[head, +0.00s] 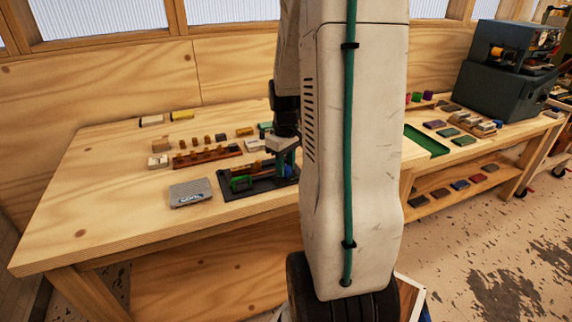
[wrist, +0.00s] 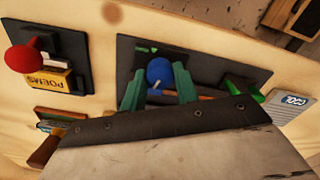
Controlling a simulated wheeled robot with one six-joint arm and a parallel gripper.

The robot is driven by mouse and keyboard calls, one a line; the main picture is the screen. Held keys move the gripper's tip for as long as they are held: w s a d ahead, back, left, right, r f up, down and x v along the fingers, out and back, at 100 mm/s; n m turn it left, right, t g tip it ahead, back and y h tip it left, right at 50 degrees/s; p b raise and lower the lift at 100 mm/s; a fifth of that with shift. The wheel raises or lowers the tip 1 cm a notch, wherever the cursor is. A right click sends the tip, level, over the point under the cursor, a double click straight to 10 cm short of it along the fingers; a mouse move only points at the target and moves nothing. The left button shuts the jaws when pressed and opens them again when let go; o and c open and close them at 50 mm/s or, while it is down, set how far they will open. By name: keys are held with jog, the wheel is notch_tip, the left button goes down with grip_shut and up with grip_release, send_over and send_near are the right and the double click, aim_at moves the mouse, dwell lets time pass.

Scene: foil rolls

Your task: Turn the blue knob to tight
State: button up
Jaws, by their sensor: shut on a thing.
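The blue knob (wrist: 159,72) sits on a dark panel (wrist: 207,66) in the wrist view. My gripper (wrist: 160,78) has a green finger on each side of the knob and is shut on it. In the head view, my gripper (head: 286,163) points down at the right end of the panel (head: 234,195), and a bit of the blue knob (head: 289,171) shows beside the fingers. A small green mark (wrist: 143,50) lies beyond the knob in the wrist view. Its lettering and the knob's exact angle are too small to read.
A grey box (head: 190,193) lies left of the panel. A rack of several small pieces (head: 207,157) stands behind it. A red ball-topped part (wrist: 24,60) shows in the wrist view. The bench's left front is clear.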

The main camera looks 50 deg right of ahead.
aim_at(286, 167)
jog(key=m, duration=1.2)
jog(key=shift+m, duration=0.3)
jog(key=m, duration=0.6)
jog(key=shift+m, duration=0.3)
jog(key=m, duration=0.6)
jog(key=shift+m, duration=0.4)
jog(key=o, duration=1)
jog(key=shift+r, duration=0.1)
notch_tip(286, 167, up, 8)
jog(key=shift+f, duration=0.15)
